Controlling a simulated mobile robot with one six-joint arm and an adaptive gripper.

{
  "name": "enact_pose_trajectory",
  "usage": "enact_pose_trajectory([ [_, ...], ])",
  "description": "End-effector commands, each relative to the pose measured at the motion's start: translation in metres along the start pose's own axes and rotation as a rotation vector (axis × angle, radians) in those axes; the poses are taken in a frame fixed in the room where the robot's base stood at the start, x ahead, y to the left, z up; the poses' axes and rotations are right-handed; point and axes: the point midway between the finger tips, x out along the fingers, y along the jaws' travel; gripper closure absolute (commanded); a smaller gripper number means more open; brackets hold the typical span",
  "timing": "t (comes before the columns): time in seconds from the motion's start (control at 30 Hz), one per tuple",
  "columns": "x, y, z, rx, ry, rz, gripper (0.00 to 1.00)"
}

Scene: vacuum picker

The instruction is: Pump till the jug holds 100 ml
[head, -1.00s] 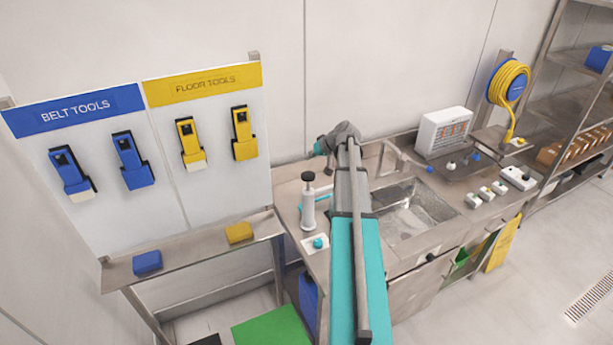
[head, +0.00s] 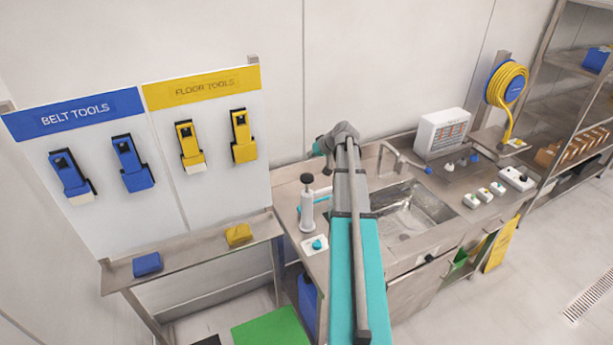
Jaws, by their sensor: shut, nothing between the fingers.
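A white pump bottle (head: 307,215) with a black knob on top (head: 306,179) stands upright on the steel bench, left of my arm. My arm reaches over the bench, and its wrist is bent at the far end. My gripper (head: 327,167) shows only as a small dark shape below the wrist, behind and to the right of the pump knob and apart from it. It is shut and empty. I cannot make out the jug or any level in it; my arm covers part of the bench.
A white plate with a teal button (head: 317,245) lies in front of the pump. The sink (head: 410,212) and its tap (head: 392,152) are right of my arm. A board with belt and floor tools (head: 150,150) stands at left above a narrow shelf (head: 190,257).

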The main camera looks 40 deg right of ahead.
Motion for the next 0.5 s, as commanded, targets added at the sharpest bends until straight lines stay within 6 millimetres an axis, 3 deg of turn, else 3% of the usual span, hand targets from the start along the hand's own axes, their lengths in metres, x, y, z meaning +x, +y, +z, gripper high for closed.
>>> enact_pose_trajectory([
  [0.2, -0.015, -0.012, -0.012, 0.0, 0.0, 0.0, 1.0],
  [0.5, -0.02, -0.016, -0.016, 0.0, 0.0, 0.0, 1.0],
])
